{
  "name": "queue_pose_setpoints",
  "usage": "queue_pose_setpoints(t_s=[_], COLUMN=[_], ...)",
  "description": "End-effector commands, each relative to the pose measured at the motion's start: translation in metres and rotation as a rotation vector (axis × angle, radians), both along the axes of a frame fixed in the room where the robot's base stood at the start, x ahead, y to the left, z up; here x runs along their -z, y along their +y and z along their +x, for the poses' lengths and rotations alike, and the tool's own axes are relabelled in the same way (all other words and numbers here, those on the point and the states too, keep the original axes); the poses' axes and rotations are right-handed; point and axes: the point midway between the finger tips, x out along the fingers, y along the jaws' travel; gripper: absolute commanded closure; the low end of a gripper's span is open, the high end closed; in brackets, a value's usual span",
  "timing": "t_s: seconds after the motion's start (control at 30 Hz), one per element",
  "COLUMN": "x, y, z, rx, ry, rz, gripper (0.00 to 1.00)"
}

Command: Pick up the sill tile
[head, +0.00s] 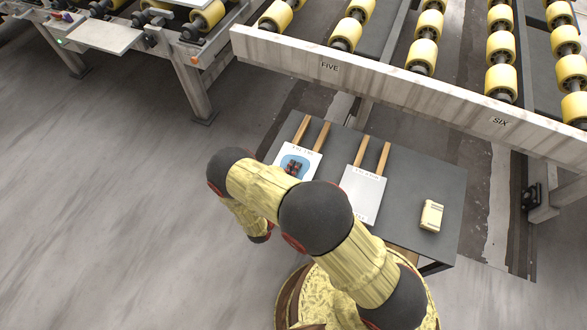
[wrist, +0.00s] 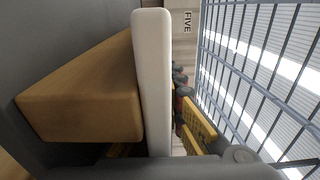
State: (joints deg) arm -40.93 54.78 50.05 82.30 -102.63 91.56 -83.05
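Two pale tiles lie on pairs of wooden strips on the dark table in the head view. The wrist view shows a white tile edge-on (wrist: 153,80) close ahead, probably the left one, with a wooden strip (wrist: 85,95) beneath. My gripper (wrist: 160,148) has yellow finger parts on both sides of this edge, apparently open. My arm hides it in the head view.
A pale yellow box (head: 431,215) stands at the right of the dark table (head: 400,225). A conveyor beam (head: 400,85) marked FIVE and SIX runs behind, with yellow rollers (head: 423,52) beyond. Open floor (head: 110,220) lies to the left.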

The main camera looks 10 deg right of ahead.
Motion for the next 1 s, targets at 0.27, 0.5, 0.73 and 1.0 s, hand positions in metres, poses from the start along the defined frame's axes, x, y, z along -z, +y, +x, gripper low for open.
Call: queue_pose_setpoints(t_s=[0.27,0.5,0.73,1.0], x=[0.0003,0.0005,0.0007,-0.0007], y=[0.0000,0.0000,0.0000,0.0003], z=[-0.0001,-0.0003,-0.0003,0.0000], rx=[0.000,0.000,0.000,0.000], ry=[0.000,0.001,0.001,0.000], rz=[0.000,0.001,0.000,0.000], gripper=[1.00,1.00,1.00,1.00])
